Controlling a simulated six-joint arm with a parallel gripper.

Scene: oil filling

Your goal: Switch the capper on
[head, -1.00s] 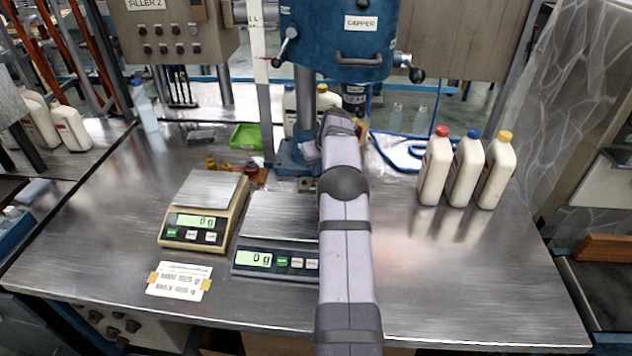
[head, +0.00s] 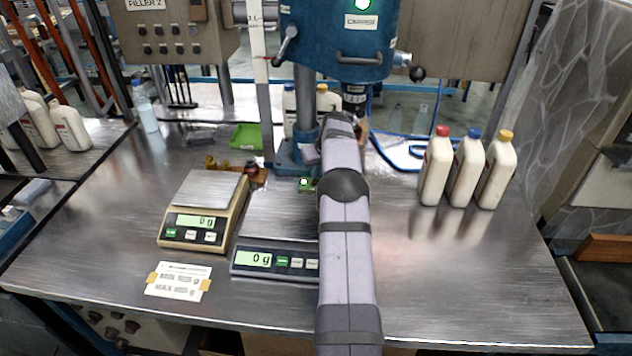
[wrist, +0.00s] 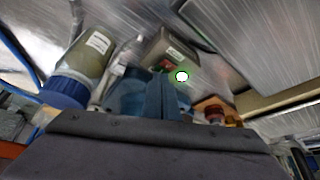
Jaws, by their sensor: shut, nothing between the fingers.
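At the column's foot sits a small switch box (wrist: 172,46) with a red button and a green button. The green button (wrist: 182,76) glows bright white with a green rim; it also glows in the head view (head: 304,182). My gripper (wrist: 163,82) is shut and empty, with its blue-grey fingers close beside the switch box. I cannot tell whether they touch it. In the head view my arm hides the gripper.
Two scales (head: 195,215) (head: 275,258) stand in front, both reading 0 g. White bottles with red, blue and yellow caps (head: 465,170) stand to the right. A green tray (head: 247,136) lies at the back left. The table's front right is clear.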

